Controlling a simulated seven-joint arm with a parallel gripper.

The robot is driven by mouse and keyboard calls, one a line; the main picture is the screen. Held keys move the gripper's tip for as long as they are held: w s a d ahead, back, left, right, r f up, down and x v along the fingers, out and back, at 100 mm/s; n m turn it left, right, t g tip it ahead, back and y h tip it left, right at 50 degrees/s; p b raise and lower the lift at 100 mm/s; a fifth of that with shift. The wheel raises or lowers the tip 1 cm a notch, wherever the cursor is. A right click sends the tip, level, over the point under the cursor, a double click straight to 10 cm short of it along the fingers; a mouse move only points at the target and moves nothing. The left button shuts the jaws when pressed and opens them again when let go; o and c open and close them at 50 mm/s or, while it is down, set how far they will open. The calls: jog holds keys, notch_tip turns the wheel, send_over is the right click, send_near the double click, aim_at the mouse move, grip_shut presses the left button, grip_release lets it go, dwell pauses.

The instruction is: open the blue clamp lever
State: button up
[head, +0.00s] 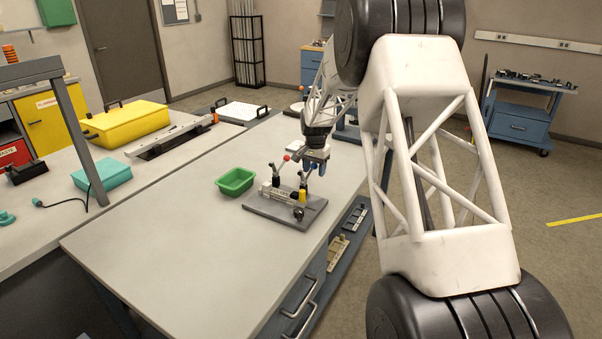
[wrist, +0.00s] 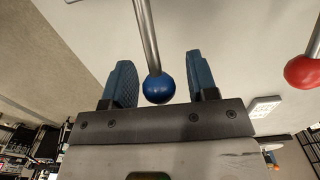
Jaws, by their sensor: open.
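The blue clamp lever (wrist: 157,87) shows in the wrist view as a metal rod with a blue ball on its end. Its ball lies between the two blue fingers of my gripper (wrist: 162,82), with a gap on each side. My gripper is open. In the head view my gripper (head: 314,165) is above the right part of the grey fixture plate (head: 262,209) on the workbench. The blue ball is hard to make out there. A red-balled lever (head: 287,158) stands at the left of the fixture, and its red ball (wrist: 302,71) is at the right of the wrist view.
A green bin (head: 236,182) stands left of the fixture on the bench (head: 150,240). The bench's front left part is clear. A teal box (head: 101,177) and a yellow case (head: 125,122) are on the other table at left. A blue cart (head: 522,125) stands far right.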

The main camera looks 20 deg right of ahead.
jog(key=shift+r, duration=0.1)
jog(key=shift+r, duration=2.65)
